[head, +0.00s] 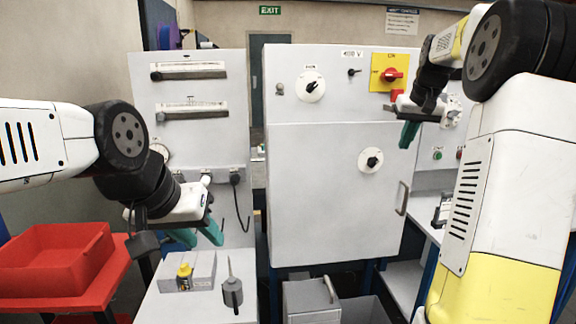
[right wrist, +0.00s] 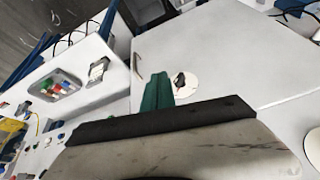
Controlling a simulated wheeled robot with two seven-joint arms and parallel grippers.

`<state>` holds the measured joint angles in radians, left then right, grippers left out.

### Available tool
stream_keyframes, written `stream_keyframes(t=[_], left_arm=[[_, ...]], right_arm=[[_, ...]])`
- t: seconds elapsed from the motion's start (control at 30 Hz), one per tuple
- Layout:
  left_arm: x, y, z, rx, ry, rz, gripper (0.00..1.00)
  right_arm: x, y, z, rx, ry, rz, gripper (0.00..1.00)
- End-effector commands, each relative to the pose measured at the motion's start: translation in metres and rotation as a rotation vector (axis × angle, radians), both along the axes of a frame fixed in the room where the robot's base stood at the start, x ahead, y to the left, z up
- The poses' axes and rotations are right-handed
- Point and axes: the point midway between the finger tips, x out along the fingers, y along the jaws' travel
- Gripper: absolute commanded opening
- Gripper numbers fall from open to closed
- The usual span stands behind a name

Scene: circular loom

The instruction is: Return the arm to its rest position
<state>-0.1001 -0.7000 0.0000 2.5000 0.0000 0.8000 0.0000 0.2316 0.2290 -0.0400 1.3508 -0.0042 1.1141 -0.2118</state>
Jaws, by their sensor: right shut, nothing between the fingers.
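My right arm comes in from the right in the head view. Its gripper (head: 408,134) has green fingers pointing down, in front of the upper right part of the grey cabinet (head: 320,205). The fingers are shut and empty. In the right wrist view the green fingers (right wrist: 157,92) are together, with the cabinet's pale face and a round knob (right wrist: 183,84) beyond them. My left gripper (head: 196,236) hangs at the left with its green fingers apart and nothing between them, above a pale bench.
A red bin (head: 58,258) stands at the left. A grey box with a yellow bottle (head: 185,276) and a dark pointed tool (head: 232,290) are on the bench. The cabinet has a red-and-yellow switch (head: 391,74), a knob (head: 371,160) and a door handle (head: 402,198).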

Motion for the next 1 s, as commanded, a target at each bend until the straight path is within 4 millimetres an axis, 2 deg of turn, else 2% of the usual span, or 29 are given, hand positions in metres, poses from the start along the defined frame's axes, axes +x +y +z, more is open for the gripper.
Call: stream_keyframes(t=[0.03,0.1,0.27,0.37,0.5,0.6,0.7,0.8,1.0], left_arm=[[0.000,0.000,0.000,0.000,0.000,0.000,0.36],[0.000,0.000,0.000,0.000,0.000,0.000,0.36],[0.000,0.000,0.000,0.000,0.000,0.000,0.36],[0.000,0.000,0.000,0.000,0.000,0.000,0.36],[0.000,0.000,0.000,0.000,0.000,0.000,0.36],[0.000,0.000,0.000,0.000,0.000,0.000,0.36],[0.000,0.000,0.000,0.000,0.000,0.000,0.36],[0.000,0.000,0.000,0.000,0.000,0.000,0.36],[0.000,0.000,0.000,0.000,0.000,0.000,0.36]], right_arm=[[-0.023,0.023,0.009,0.008,-0.015,0.016,0.00],[-0.053,0.049,0.014,0.020,-0.030,0.033,0.00],[-0.127,0.104,0.010,0.045,-0.065,0.072,0.00],[-0.175,0.134,-0.003,0.062,-0.086,0.098,0.00],[-0.239,0.166,-0.032,0.082,-0.110,0.131,0.00],[-0.273,0.181,-0.054,0.093,-0.123,0.147,0.00],[-0.296,0.190,-0.071,0.101,-0.130,0.160,0.00],[-0.308,0.194,-0.082,0.105,-0.133,0.165,0.00],[-0.311,0.195,-0.085,0.106,-0.132,0.165,0.00]])
